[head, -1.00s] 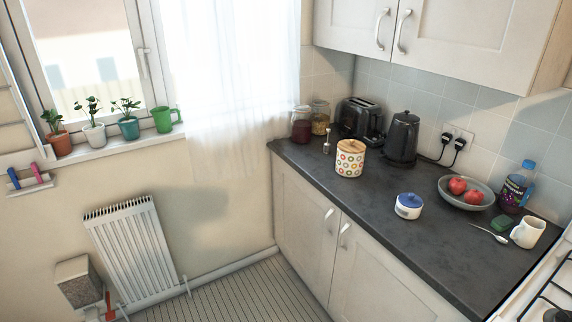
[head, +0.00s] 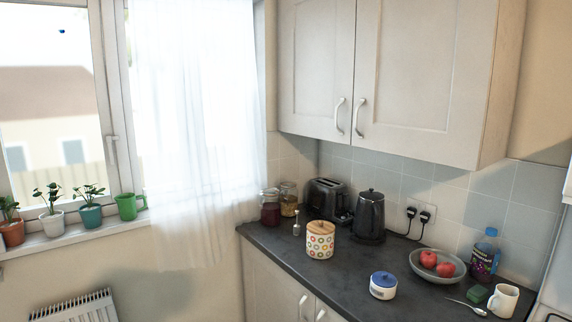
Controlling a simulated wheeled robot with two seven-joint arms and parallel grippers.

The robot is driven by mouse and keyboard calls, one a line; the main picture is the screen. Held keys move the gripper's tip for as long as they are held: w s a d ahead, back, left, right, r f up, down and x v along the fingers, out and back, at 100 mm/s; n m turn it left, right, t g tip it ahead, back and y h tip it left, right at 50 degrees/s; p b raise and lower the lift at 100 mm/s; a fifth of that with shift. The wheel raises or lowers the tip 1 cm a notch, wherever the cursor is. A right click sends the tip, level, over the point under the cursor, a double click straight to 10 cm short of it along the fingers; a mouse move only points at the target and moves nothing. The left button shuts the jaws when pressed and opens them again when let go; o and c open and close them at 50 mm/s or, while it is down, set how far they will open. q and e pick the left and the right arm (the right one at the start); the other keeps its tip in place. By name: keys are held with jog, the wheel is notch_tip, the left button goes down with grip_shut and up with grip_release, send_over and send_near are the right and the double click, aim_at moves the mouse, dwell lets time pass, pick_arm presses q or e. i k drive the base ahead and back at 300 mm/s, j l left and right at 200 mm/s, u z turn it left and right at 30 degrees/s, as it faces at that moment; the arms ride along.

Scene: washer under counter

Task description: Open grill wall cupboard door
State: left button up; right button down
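A white wall cupboard with two doors hangs above the counter in the upper right of the head view. Its left door (head: 315,65) and right door (head: 425,70) both look closed. Each door has a pale curved handle near the middle seam, the left handle (head: 339,116) and the right handle (head: 358,118). Nothing in view is marked as a grill. Neither of my grippers is in view.
Below, the dark counter (head: 340,275) carries a toaster (head: 327,199), a kettle (head: 370,216), a dotted canister (head: 320,240), a fruit bowl (head: 437,277), a bottle (head: 485,255) and a mug (head: 503,300). A white curtain (head: 200,130) hangs at the left.

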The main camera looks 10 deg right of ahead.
aim_at(423, 69)
jog(key=i+l, duration=0.1)
jog(key=i, duration=0.4)
jog(key=i+l, duration=0.1)
jog(key=i, duration=0.4)
